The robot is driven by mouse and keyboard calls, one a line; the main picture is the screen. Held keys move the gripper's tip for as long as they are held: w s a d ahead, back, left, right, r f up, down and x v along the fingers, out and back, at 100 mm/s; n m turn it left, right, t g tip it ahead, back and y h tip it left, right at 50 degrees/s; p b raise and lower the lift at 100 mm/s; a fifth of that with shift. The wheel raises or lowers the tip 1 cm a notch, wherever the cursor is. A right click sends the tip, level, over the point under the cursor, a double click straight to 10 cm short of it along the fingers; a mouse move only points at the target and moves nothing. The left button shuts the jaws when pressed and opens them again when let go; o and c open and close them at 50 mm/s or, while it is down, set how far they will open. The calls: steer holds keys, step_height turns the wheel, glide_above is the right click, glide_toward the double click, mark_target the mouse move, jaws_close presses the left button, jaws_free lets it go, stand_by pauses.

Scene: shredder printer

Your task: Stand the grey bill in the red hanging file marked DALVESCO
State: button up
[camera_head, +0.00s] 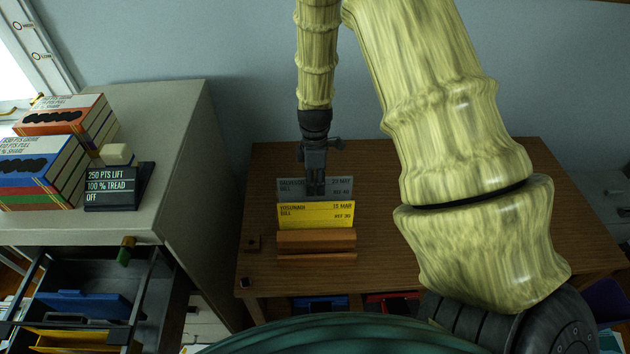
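The grey bill (339,185) stands upright behind a yellow bill on the brown table, its print facing me and small. Its heading is partly readable and looks like DALVESCO. My gripper (316,187) points down from above, its fingers overlapping the upper part of the grey bill. I cannot tell whether the fingers are closed on it. An open drawer at lower left holds a blue file (84,303) and a yellow file (76,341). I see no red file marked DALVESCO in the drawer, which the frame's lower edge cuts off.
The yellow bill (316,215) stands close in front of the grey bill, behind a wooden holder (316,241). A cabinet (185,130) carries boxes (40,170) and a black sign (112,187). Blue and red items (392,303) show below the table's front edge. My arm hides the table's right part.

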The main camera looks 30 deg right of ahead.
steer(key=shift+w+f, duration=0.1)
jaws_close()
steer(key=shift+r, duration=0.35)
steer(key=shift+r+p, duration=0.7)
steer(key=shift+p, duration=0.05)
step_height(320, 180, up, 8)
steer(key=p, duration=0.6)
steer(key=shift+r, duration=1.25)
